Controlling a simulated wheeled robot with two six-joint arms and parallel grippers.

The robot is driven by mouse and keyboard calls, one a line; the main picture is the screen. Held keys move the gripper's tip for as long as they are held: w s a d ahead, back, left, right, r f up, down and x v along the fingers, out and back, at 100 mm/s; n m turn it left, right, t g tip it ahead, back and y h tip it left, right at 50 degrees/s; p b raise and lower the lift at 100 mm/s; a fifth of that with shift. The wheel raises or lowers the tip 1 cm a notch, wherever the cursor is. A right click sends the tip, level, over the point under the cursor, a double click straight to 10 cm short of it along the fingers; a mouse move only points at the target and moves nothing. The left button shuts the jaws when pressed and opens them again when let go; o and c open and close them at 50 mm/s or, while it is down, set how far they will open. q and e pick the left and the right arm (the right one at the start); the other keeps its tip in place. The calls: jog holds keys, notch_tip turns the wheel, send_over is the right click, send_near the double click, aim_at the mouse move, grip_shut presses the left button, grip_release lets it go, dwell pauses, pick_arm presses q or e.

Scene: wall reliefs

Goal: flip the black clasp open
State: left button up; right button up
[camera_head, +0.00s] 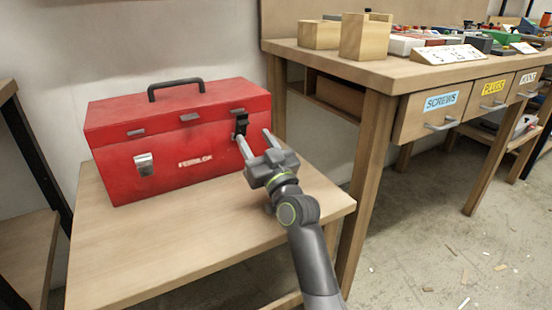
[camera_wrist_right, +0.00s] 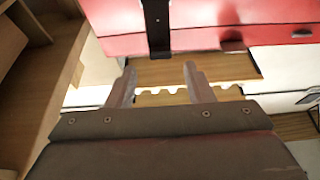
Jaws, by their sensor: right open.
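A red toolbox (camera_head: 180,135) with a black top handle stands on a small wooden table. The black clasp (camera_head: 241,125) is on the right part of its front; it also shows at the top of the right wrist view (camera_wrist_right: 157,25) as a dark vertical strip. I cannot tell whether it is latched. My right gripper (camera_head: 256,145) is open and empty, with its fingers pointing at the toolbox front near the clasp. One finger partly covers the area below the clasp in the head view. My left gripper is not in view.
A silver clasp (camera_head: 144,164) is on the left of the toolbox front. The small wooden table (camera_head: 150,255) is bare in front of the box. A workbench (camera_head: 380,72) with labelled drawers stands to the right, with wooden blocks (camera_head: 365,38) on it.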

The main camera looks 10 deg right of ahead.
jog(key=s+d+p, duration=0.1)
jog(key=s+d, duration=0.2)
jog(key=s, duration=0.6)
jog(key=shift+s, duration=0.4)
jog(key=shift+d, duration=0.1)
